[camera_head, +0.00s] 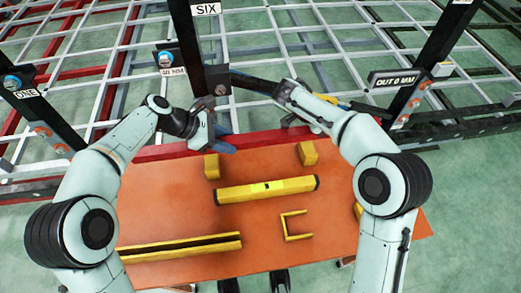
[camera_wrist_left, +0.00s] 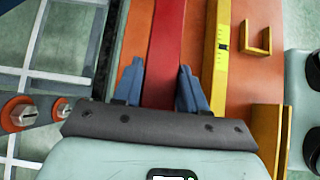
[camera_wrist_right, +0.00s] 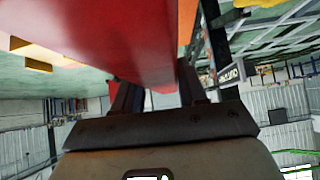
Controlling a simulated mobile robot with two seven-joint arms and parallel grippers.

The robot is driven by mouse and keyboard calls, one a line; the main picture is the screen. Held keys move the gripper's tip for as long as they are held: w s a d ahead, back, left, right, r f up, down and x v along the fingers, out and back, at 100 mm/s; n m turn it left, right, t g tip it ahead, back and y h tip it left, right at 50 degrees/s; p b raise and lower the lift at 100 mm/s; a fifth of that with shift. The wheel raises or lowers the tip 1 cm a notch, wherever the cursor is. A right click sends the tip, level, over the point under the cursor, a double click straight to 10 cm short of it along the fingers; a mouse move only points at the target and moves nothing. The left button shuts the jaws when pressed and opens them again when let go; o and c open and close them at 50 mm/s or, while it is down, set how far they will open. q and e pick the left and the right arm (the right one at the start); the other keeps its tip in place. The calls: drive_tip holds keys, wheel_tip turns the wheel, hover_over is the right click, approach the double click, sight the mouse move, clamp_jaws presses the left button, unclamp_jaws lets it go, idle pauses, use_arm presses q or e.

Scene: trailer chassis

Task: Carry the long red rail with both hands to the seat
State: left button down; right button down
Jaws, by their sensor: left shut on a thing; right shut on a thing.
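The long red rail (camera_head: 265,139) lies across the far edge of the orange table in the head view. My left gripper (camera_head: 222,142) is shut on it left of its middle; in the left wrist view the rail (camera_wrist_left: 165,50) runs between two blue fingers (camera_wrist_left: 158,85). My right gripper (camera_head: 292,119) is at the rail further right, its fingertips partly hidden. In the right wrist view the rail (camera_wrist_right: 110,40) fills the space between dark fingers (camera_wrist_right: 158,90). I cannot tell which part of the chassis frame is the seat.
The orange table (camera_head: 170,205) holds a yellow level bar (camera_head: 266,189), two yellow blocks (camera_head: 211,166) (camera_head: 307,153), a yellow U-shaped bracket (camera_head: 295,225) and a long yellow channel (camera_head: 185,247). Dark posts (camera_head: 197,45) (camera_head: 40,105) (camera_head: 435,50) and the white chassis grid (camera_head: 290,45) stand beyond.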

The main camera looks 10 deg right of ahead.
use_arm(q)
drive_tip(key=shift+r, duration=0.15)
use_arm(e)
drive_tip(key=shift+r, duration=0.15)
